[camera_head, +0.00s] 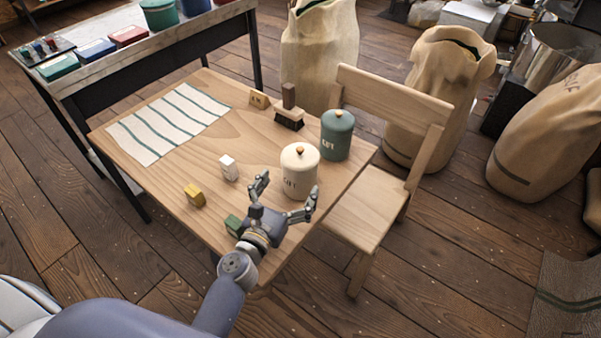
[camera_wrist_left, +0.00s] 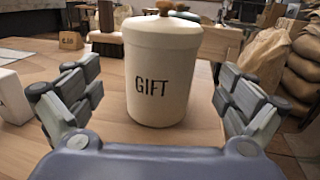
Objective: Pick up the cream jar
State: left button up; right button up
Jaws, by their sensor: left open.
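The cream jar (camera_head: 299,172) stands upright on the wooden table near its right front edge. It has a cream lid with a brown knob and dark lettering. In the left wrist view the jar (camera_wrist_left: 162,75) reads "GIFT" and stands centred between the fingers, a little beyond them. My left gripper (camera_head: 286,197) is open and empty, just in front of the jar, with one finger towards each side. The left gripper also shows in the wrist view (camera_wrist_left: 158,110). My right gripper is not in view.
A green jar (camera_head: 337,135) stands close behind the cream jar. A white block (camera_head: 229,167), a yellow block (camera_head: 194,195) and a green block (camera_head: 233,225) lie to the left. A brush (camera_head: 289,118) and striped cloth (camera_head: 168,122) lie farther back. A wooden chair (camera_head: 372,203) adjoins the table's right side.

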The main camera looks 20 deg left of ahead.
pick_arm(q)
jog(key=w, duration=0.6)
jog(key=shift+w+d+p, duration=0.2)
jog(key=shift+d+p, duration=0.1)
jog(key=shift+d, duration=0.1)
jog(key=c, duration=1.5)
jog(key=shift+r, duration=0.1)
